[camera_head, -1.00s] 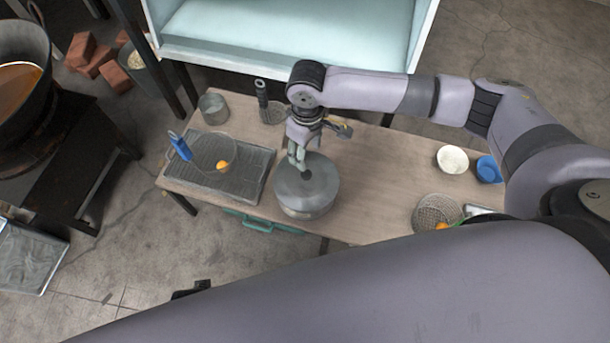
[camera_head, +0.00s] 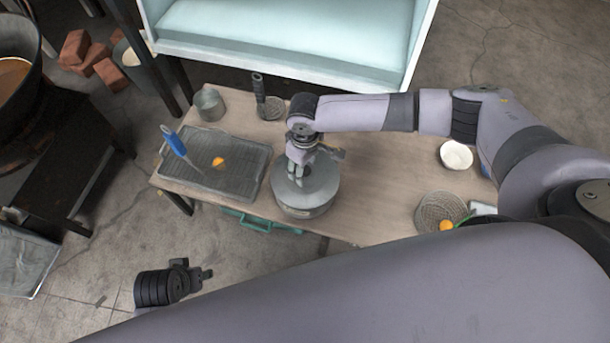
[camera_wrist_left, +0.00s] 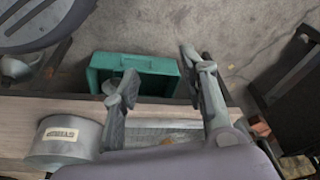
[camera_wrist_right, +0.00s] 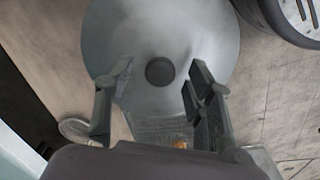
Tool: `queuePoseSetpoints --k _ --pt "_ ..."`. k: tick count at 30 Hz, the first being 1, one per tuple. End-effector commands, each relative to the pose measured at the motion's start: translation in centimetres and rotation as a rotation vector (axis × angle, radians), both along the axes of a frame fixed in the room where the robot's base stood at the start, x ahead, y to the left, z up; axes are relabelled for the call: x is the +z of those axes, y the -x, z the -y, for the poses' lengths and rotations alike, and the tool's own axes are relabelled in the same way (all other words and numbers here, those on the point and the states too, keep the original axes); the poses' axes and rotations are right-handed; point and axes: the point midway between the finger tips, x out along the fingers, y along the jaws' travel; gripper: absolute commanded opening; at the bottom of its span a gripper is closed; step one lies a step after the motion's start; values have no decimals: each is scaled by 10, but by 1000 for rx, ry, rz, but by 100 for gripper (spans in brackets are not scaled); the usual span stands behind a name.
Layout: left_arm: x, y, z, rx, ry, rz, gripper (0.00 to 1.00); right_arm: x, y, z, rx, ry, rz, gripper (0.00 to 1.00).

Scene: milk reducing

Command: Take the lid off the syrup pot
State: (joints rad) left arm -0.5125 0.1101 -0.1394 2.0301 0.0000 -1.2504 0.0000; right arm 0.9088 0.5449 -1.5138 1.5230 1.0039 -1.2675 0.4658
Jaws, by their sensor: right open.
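The syrup pot (camera_head: 305,205) is a round grey metal pot on the wooden table, its lid (camera_head: 322,182) on. In the right wrist view the lid (camera_wrist_right: 205,30) is a wide grey disc with a dark round knob (camera_wrist_right: 160,71). My right gripper (camera_head: 294,178) is over the lid; in its wrist view the open fingers (camera_wrist_right: 158,75) stand on either side of the knob. Contact cannot be told. My left gripper (camera_wrist_left: 160,72) is open and empty, low in front of the table. A labelled pot side (camera_wrist_left: 65,142), apparently the same pot, shows there.
A wire-rack tray (camera_head: 235,175) with a blue-handled tool (camera_head: 175,142) lies left of the pot. A metal cup (camera_head: 209,104) stands behind it. A white bowl (camera_head: 456,155) and a strainer (camera_head: 440,210) are at right. A teal crate (camera_wrist_left: 150,64) is below the table edge.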

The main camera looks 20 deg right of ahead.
Motion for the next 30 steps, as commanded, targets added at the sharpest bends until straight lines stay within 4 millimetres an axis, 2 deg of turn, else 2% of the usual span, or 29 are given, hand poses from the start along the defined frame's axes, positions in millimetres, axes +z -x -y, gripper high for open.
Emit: queuePoseSetpoints --k 4,13,30 --pt "13 -1 0 1 0 7 40 -14 1 0 0 1 -1 49" --pt "18 -1 -1 2 0 9 40 -16 1 0 0 1 -1 49" --pt "18 -1 0 2 0 10 40 -16 1 0 0 1 -2 12"
